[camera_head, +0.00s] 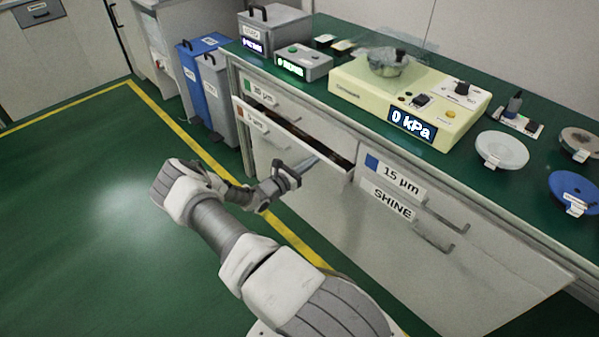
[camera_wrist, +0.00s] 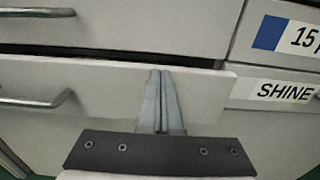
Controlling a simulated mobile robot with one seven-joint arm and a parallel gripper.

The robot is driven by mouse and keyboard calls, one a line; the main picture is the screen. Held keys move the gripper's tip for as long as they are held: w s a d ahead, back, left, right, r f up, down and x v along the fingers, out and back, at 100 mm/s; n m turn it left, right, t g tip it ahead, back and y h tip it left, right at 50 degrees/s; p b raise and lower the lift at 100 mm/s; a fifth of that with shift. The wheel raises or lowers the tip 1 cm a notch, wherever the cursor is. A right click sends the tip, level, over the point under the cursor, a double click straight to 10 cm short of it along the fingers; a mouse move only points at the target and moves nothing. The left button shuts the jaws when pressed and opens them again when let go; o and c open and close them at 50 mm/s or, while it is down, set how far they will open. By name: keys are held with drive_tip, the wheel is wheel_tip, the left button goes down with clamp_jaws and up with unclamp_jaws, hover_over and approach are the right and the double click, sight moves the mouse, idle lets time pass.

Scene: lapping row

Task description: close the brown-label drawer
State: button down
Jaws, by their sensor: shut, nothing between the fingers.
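The brown-label drawer (camera_head: 335,168) stands partly open under the green bench top, below the green-label drawer. Its small brown label (camera_head: 241,113) is at the left end of its front. A dark gap shows behind the top edge of the front. In the wrist view, the drawer front (camera_wrist: 95,85) crosses the picture, with its bar handle (camera_wrist: 40,101) at the left. My gripper (camera_head: 314,160) is at the right part of the front, fingers pressed together and empty. In the wrist view, the fingertips (camera_wrist: 160,73) overlap the front near its right end; I cannot tell whether they touch it.
The green-label drawer (camera_head: 262,98) above looks shut. The blue-label 15 µm drawer (camera_head: 425,205) and the SHINE drawer (camera_head: 385,222) at the right look shut. Blue and grey bins (camera_head: 215,85) stand left of the bench. The green floor at the left is clear.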

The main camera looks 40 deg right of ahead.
drive_tip(key=shift+d, duration=0.8)
